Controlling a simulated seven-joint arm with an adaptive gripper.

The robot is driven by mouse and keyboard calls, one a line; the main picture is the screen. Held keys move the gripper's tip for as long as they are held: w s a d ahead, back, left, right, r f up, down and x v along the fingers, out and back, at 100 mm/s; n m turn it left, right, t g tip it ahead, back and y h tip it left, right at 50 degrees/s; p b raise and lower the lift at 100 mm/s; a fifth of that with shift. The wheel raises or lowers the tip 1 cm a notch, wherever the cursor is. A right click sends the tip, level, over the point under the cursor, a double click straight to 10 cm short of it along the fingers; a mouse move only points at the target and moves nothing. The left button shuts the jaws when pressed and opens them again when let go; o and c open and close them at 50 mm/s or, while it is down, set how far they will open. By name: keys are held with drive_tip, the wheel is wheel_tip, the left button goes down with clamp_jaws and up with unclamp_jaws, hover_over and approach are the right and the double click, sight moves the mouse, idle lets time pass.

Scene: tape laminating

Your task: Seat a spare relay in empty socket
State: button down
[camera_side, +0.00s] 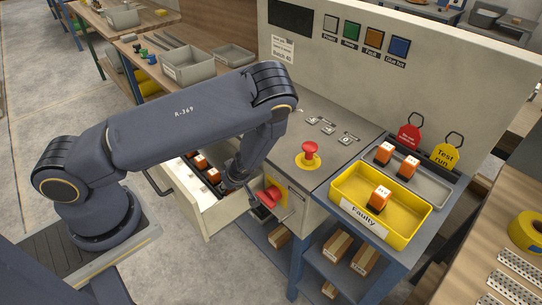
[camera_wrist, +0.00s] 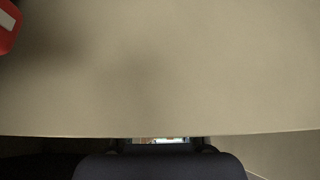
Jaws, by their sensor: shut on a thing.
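My gripper (camera_side: 235,184) is low over the right part of the open drawer (camera_side: 225,214), close to the cabinet front. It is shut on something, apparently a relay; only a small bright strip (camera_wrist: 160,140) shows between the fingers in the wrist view. Several orange relays with white tops stand in the drawer, one of them (camera_side: 200,161) left of my gripper. The empty socket cannot be made out; my arm hides part of the row. Two spare relays (camera_side: 384,152) (camera_side: 408,167) lie in the grey tray (camera_side: 440,190). Another relay (camera_side: 379,198) lies in the yellow "Faulty" tray (camera_side: 350,212).
A red switch on a yellow plate (camera_side: 281,184) is right beside my gripper; red also shows in the wrist view (camera_wrist: 6,27). The beige panel (camera_wrist: 180,70) fills most of that view. A red stop button (camera_side: 309,152) stands on the cabinet top. Red and yellow tags hang behind the grey tray.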

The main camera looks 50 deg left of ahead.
drive_tip(key=shift+f, duration=0.35)
drive_tip(key=shift+f, duration=0.25)
drive_tip(key=shift+f, duration=0.3)
idle(0.4)
drive_tip(key=shift+d+f, duration=0.15)
drive_tip(key=shift+d, duration=0.05)
drive_tip(key=shift+c, duration=1.1)
unclamp_jaws()
drive_tip(key=shift+w, duration=0.1)
drive_tip(key=shift+d+r, duration=0.1)
drive_tip(key=shift+r, duration=0.35)
drive_tip(key=shift+a+r, duration=0.15)
drive_tip(key=shift+r, duration=1.45)
drive_tip(key=shift+a+r, duration=0.1)
drive_tip(key=shift+r, duration=1.5)
